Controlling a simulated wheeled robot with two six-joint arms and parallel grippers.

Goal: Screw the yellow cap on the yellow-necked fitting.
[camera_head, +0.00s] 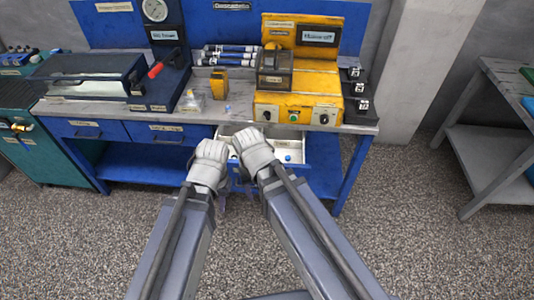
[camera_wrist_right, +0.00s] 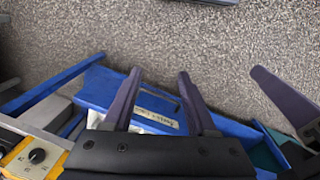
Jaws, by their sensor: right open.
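I cannot make out the yellow cap or the yellow-necked fitting for certain in either view.
The open drawer (camera_head: 310,158) has a white inside and a small blue item (camera_head: 288,157). A yellow machine (camera_head: 298,100) stands on the bench above it. The floor in front is clear.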

